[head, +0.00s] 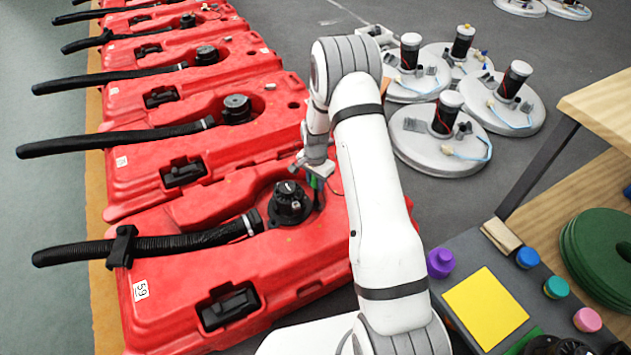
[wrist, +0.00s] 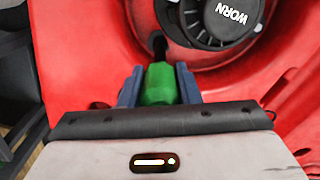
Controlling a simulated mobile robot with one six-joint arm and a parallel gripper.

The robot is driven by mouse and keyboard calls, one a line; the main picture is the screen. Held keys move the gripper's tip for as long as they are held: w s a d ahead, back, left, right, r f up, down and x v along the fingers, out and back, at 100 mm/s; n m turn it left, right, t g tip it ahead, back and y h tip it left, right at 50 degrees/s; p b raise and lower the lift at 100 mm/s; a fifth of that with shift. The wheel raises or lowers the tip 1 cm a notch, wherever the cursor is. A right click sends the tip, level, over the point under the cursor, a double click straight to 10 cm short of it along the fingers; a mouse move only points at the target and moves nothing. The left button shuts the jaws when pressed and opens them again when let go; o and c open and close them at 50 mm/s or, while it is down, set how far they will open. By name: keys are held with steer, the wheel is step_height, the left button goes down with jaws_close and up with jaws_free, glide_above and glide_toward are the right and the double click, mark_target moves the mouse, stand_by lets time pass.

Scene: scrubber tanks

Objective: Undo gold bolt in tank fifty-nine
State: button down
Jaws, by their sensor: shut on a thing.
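Tank fifty-nine (head: 190,270) is the nearest red tank, with a white "59" label at its lower left. A round black fitting (head: 290,205) sits on its top; in the wrist view a fitting (wrist: 222,20) reads "WORN". My gripper (head: 316,182) is over the tank's far right part, just right of the fitting. In the wrist view my gripper (wrist: 160,88) is shut on a green-handled tool (wrist: 159,82). The tool's dark shaft (wrist: 159,46) points into the recess beside the fitting. I cannot make out the gold bolt; whether the tip touches it is hidden.
More red tanks with black hoses (head: 115,140) stand in a row behind. Round grey scrubber heads (head: 440,140) lie on the floor at the right. A dark tray with a yellow pad (head: 485,308) and coloured knobs is at lower right, beside a wooden shelf (head: 605,105).

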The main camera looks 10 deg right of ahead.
steer(key=n, duration=0.2)
steer(key=shift+n, duration=0.4)
steer(key=shift+r+m, duration=0.1)
steer(key=shift+m, duration=0.6)
steer(key=shift+r+p, duration=1.6)
steer(key=shift+r, duration=0.85)
